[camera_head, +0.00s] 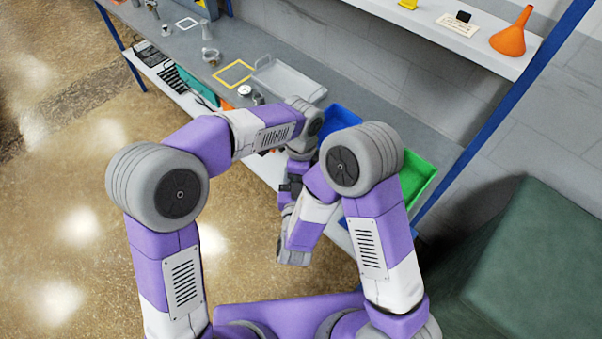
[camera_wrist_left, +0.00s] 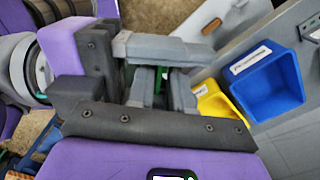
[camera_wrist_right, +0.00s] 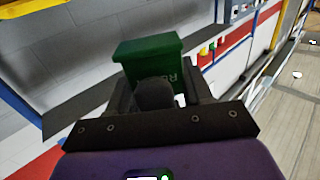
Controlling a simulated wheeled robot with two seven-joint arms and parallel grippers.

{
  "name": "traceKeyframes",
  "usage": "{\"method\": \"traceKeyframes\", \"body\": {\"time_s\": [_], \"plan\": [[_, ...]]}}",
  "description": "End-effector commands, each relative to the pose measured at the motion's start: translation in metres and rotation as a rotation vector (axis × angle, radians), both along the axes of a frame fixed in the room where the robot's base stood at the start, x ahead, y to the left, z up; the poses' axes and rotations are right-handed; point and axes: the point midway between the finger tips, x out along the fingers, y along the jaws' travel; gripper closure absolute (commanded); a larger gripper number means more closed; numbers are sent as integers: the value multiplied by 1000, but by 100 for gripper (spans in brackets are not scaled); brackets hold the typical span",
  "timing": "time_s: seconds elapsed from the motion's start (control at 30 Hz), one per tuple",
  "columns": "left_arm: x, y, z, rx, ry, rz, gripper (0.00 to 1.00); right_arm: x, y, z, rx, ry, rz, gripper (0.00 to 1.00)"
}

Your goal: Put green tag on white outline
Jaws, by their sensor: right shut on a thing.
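My right gripper (camera_wrist_right: 158,92) is shut on the green tag (camera_wrist_right: 150,52), a dark green block with a wider top and pale lettering on one side, partly hidden by the fingers. The white outline (camera_head: 186,23) is a small square on the grey bench, far from both hands at the upper left of the head view. My left gripper (camera_wrist_left: 162,88) looks open, with a narrow gap between its fingers. A bit of green shows in that gap; I cannot tell what it is. In the head view the hands are close together below the bench front, largely hidden by my arms.
A yellow outline (camera_head: 233,74) and a grey tray (camera_head: 287,80) are on the bench (camera_head: 225,45). Small metal parts stand near the outlines. Blue (camera_head: 338,122) and green (camera_head: 417,176) bins are at the right. An orange funnel (camera_head: 512,38) stands on the upper shelf.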

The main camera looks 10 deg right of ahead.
Motion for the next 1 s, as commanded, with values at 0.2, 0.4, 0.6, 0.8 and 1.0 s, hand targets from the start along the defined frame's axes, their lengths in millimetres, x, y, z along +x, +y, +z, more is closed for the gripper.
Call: {"method": "traceKeyframes", "body": {"time_s": [0.2,0.4,0.6,0.8,1.0], "plan": [[1,0,0,-1,-2,0,100,0,0,0,0,0,1,78],[1,0,1,-1,-4,0,100,0,1,0,0,0,2,42],[1,0,1,-1,-2,0,100,0,0,0,0,0,1,20],[0,0,0,0,-1,0,100,0,0,0,0,1,0,20],[0,0,0,0,0,0,100,-12,6,-11,24,87,-37,20]]}}
